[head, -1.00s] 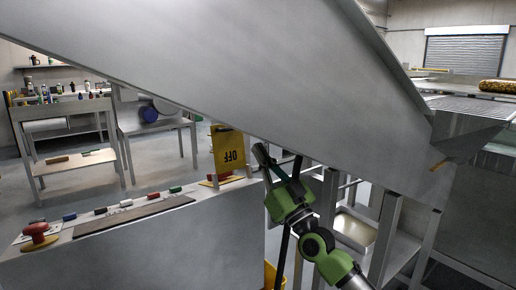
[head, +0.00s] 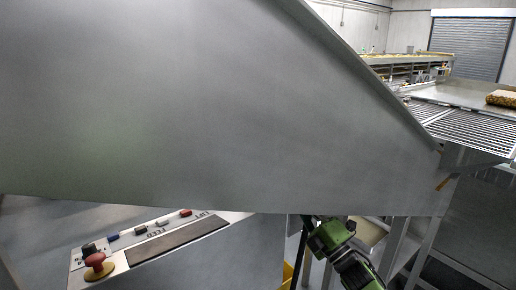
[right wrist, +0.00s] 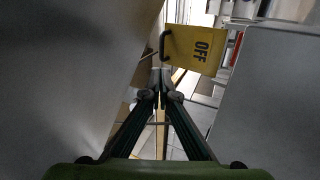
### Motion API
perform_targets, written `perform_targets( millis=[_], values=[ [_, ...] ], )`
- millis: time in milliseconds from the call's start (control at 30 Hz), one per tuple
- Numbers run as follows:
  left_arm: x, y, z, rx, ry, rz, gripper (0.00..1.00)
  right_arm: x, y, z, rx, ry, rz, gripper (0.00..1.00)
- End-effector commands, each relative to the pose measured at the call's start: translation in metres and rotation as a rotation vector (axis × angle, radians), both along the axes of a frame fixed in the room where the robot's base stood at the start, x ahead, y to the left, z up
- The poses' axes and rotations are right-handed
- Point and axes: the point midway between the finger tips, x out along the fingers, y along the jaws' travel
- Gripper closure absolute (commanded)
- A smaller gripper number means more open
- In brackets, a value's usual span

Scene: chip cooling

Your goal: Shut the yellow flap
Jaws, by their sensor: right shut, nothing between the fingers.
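The yellow flap (right wrist: 196,49) marked "OFF" shows in the right wrist view, just beyond my fingertips, with a dark handle (right wrist: 165,45) on its left side. My right gripper (right wrist: 160,80) is shut and empty, its tips pointing at the area just below the handle. I cannot tell whether they touch it. My left gripper is not in view.
The grey chute (head: 220,110) fills much of the head view. A control panel (head: 215,227) with a red mushroom button (head: 98,266) and several small switches lies below it. In the right wrist view, grey walls stand close on both sides of my gripper.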

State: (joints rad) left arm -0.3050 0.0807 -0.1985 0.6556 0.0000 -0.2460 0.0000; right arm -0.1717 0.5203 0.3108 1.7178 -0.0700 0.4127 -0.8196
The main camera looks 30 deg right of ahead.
Motion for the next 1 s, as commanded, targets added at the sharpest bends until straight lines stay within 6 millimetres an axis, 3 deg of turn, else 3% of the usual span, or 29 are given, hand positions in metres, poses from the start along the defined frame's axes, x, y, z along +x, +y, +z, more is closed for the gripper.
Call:
perform_targets(
  millis=[133,267,700,1000],
  values=[
    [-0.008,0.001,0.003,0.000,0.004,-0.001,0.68,-0.001,-0.001,0.000,-0.056,0.009,-0.016,1.00],
    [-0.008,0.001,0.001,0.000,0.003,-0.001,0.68,0.010,0.000,0.005,-0.058,0.006,-0.016,1.00],
    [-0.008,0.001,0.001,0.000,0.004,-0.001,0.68,0.080,0.005,0.038,-0.056,0.006,-0.016,1.00],
    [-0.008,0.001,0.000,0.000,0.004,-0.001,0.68,0.115,0.009,0.053,-0.055,0.008,-0.015,1.00]
  ],
)
